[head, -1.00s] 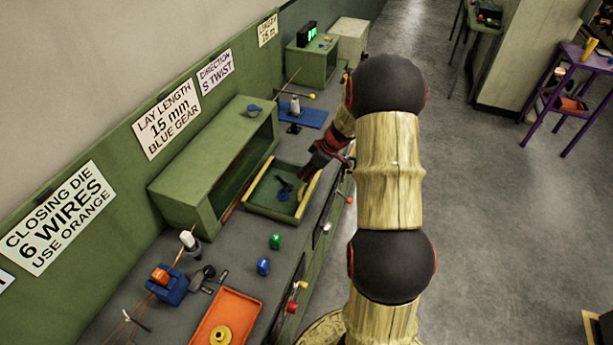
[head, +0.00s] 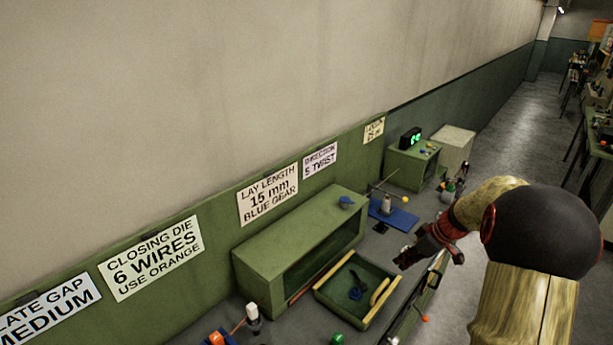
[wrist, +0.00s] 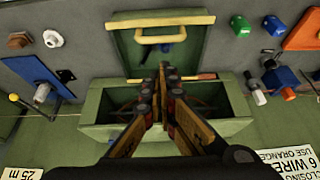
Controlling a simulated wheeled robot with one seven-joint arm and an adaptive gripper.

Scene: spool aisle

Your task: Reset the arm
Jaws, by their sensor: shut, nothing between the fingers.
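My gripper (head: 403,263) is shut and empty. In the head view it appears just right of and beyond the open drawer (head: 338,313), apart from it. In the wrist view its fingertips (wrist: 164,68) meet in front of the green cabinet (wrist: 104,107) and the pulled-out drawer (wrist: 192,58). The drawer has a yellow handle (wrist: 155,39) and holds a dark blue object (head: 356,292), partly hidden in the wrist view. My arm is bent, with a black ball joint at the right of the head view.
The cabinet (head: 290,232) stands on the grey bench against the wall. A blue base (head: 395,217) with a white-bodied piece lies beyond it. A green box with a lit display (head: 410,138) is farther along. Orange tray (wrist: 303,32) and green spool (wrist: 240,25) are at the other end.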

